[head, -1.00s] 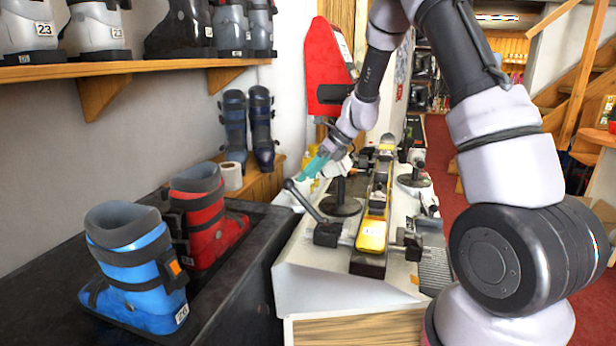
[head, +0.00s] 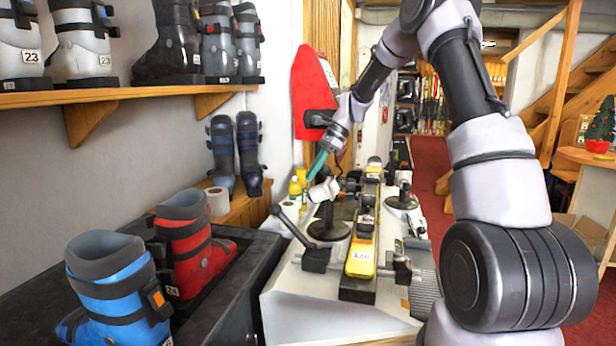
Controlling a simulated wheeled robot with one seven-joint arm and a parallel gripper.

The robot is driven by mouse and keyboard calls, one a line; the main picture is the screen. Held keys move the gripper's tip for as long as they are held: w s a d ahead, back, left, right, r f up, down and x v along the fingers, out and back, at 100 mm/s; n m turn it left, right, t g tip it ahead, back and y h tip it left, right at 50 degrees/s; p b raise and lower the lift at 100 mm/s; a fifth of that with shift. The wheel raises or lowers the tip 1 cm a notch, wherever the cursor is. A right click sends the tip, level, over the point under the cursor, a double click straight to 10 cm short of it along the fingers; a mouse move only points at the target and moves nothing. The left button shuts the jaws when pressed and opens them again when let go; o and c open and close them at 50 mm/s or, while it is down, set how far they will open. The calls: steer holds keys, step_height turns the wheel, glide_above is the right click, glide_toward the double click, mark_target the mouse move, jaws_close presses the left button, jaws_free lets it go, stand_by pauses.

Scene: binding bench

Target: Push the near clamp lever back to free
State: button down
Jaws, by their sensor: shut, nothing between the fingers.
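The clamp sits beside the near end of a yellow ski (head: 361,256) that lies along the bench. My gripper (head: 313,176), with teal fingers, is shut and empty. It points down and left, above and beyond the lever knob, with a visible gap between them.
Black posts on round bases (head: 328,231) stand on the white bench (head: 318,302) on both sides of the ski. Yellow bottles (head: 297,190) and a paper roll (head: 217,200) are at the back left. Blue (head: 110,292) and red (head: 187,245) boots stand on the dark counter at left.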

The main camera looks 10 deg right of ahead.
steer(key=a+r+x, duration=0.1)
steer(key=x, duration=0.9)
steer(key=shift+a+f, duration=0.25)
steer(key=shift+a, duration=0.35)
steer(key=shift+s, duration=0.15)
steer(key=shift+w+a+f+h, duration=0.3)
steer(key=shift+a+f, duration=0.15)
steer(key=shift+a, duration=0.15)
steer(key=shift+w+a+f+h, duration=0.25)
steer(key=shift+a+f, duration=0.15)
steer(key=shift+a, duration=0.25)
